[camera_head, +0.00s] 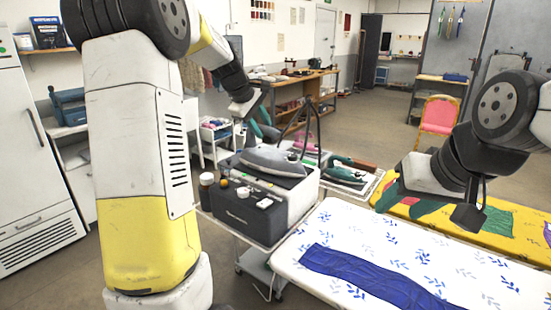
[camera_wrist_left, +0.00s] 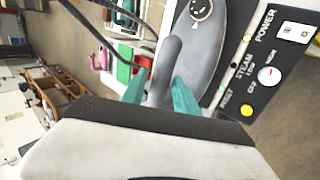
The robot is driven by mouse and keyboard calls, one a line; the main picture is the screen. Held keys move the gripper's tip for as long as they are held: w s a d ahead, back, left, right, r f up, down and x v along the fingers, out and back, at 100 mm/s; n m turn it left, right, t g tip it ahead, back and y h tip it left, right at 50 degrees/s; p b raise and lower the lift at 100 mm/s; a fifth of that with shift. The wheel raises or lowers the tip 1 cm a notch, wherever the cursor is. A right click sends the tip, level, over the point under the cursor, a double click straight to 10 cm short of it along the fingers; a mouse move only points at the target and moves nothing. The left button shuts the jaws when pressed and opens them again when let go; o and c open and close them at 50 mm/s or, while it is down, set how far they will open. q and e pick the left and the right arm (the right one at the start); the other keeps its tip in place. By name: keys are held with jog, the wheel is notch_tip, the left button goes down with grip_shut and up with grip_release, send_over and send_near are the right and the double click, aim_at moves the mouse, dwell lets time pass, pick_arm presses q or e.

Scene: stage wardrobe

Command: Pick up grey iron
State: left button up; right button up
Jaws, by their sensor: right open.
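The grey iron (camera_head: 272,161) rests on top of a dark steam station (camera_head: 245,214) on a small trolley. In the left wrist view the iron's handle (camera_wrist_left: 168,62) lies between the teal fingers of my left gripper (camera_wrist_left: 160,88). In the head view my left gripper (camera_head: 264,131) is just above the iron, pointing down, with its fingers spread. Whether a finger touches the handle I cannot tell. My right gripper (camera_head: 394,200) is open and empty over the yellow cloth; part of it is hidden by its own wrist.
The station's control panel (camera_wrist_left: 270,75) has knobs and a small jar beside it. A second iron (camera_head: 346,176) with a teal body lies to the right. A white patterned ironing board (camera_head: 345,225) holds a blue cloth (camera_head: 370,275). A black cord (camera_head: 318,125) loops above the iron.

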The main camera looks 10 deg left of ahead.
aim_at(268, 148)
pick_arm(q)
jog(key=x, duration=0.5)
grip_shut()
jog(key=shift+r, duration=0.15)
